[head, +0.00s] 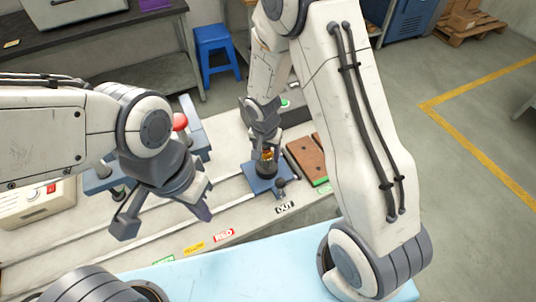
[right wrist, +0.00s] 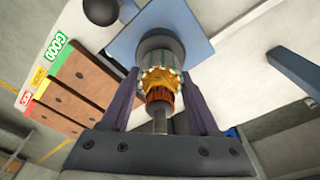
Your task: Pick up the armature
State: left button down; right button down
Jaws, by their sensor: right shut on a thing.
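The armature (right wrist: 160,82) has a copper winding, a ridged copper commutator and a metal shaft. In the right wrist view it lies between the two fingers of my right gripper (right wrist: 163,105), which is shut on it. In the head view the armature (head: 267,157) is small, upright and partly hidden below my right gripper (head: 264,143). It is over a blue square plate (head: 256,183) with a dark ball-topped lever; I cannot tell whether it still touches the plate. My left gripper (head: 165,218) is open and empty, to the left over the bench.
A brown slotted rack (head: 305,158) stands right of the blue plate; its GOOD label (right wrist: 58,48) shows in the right wrist view. Labels OUT, RED and YELLOW line the bench front. A red knob (head: 180,121) and a beige box (head: 38,203) are at the left. A blue stool (head: 216,52) stands behind.

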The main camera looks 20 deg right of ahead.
jog(key=shift+r, duration=0.1)
notch_tip(320, 180, up, 4)
jog(key=shift+r, duration=0.15)
pick_arm(q)
notch_tip(320, 180, down, 2)
jog(key=shift+b, duration=1.05)
pick_arm(e)
jog(key=s+d+r, duration=0.4)
jog(key=s+r, duration=0.2)
jog(key=s, duration=0.5)
jog(key=shift+r, duration=0.25)
jog(key=shift+w, duration=0.1)
